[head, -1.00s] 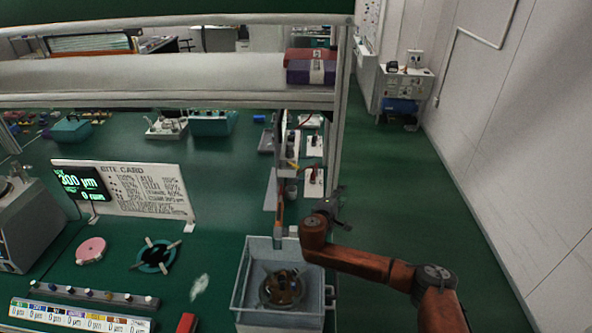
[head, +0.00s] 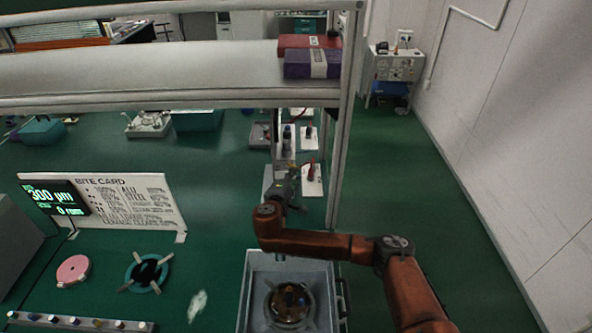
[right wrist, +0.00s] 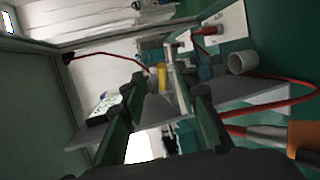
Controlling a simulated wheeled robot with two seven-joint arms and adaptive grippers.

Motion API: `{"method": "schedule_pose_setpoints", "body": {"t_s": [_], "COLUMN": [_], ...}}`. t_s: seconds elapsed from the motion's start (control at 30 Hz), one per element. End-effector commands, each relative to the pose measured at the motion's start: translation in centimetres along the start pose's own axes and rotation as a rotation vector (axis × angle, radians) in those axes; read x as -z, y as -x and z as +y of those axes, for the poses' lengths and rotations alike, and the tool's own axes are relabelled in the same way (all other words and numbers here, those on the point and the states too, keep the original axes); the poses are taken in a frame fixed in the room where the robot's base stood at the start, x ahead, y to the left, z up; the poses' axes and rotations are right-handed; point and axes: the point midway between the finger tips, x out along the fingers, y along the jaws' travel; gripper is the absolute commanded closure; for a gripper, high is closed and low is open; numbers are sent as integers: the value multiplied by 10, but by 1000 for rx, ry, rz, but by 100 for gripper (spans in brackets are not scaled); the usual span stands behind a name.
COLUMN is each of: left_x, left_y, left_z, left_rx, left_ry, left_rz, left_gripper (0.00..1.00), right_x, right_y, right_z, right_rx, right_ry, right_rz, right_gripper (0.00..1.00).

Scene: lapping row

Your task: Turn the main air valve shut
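Red-topped fittings on white plates stand by the narrow rack at the bench's right end; the nearer one (head: 311,171) shows just right of my right gripper (head: 285,182). In the right wrist view a red-handled fitting (right wrist: 208,31) sits on a white plate at top right. I cannot tell which fitting is the main air valve. My right gripper also shows in the right wrist view (right wrist: 167,88), its two dark fingers apart and nothing held between them. It is in front of the rack, hiding part of it. My left gripper is not in view.
A grey tub (head: 257,300) with a round part inside stands below my right arm. A shelf post (head: 345,150) rises close to the right of the gripper. In the right wrist view a red hose (right wrist: 285,80) curves past a grey cup (right wrist: 242,63). The aisle floor at right is clear.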

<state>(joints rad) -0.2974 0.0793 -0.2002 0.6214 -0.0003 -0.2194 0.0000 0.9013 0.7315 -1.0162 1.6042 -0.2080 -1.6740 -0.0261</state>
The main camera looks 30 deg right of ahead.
Motion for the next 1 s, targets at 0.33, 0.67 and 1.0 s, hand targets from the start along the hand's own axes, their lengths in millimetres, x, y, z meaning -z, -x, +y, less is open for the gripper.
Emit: {"method": "schedule_pose_setpoints", "body": {"t_s": [0.33,0.67,1.0], "left_x": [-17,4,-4], "left_y": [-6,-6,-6], "left_z": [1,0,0], "left_rx": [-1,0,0], "left_ry": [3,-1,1], "left_rz": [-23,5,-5], "left_gripper": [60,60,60], "right_x": [2,0,-1], "right_y": [-48,-55,-55], "right_z": [0,0,0], "right_rx": [-2,1,0], "right_ry": [2,1,0], "right_rz": [1,1,-1], "right_gripper": [71,71,91]}}
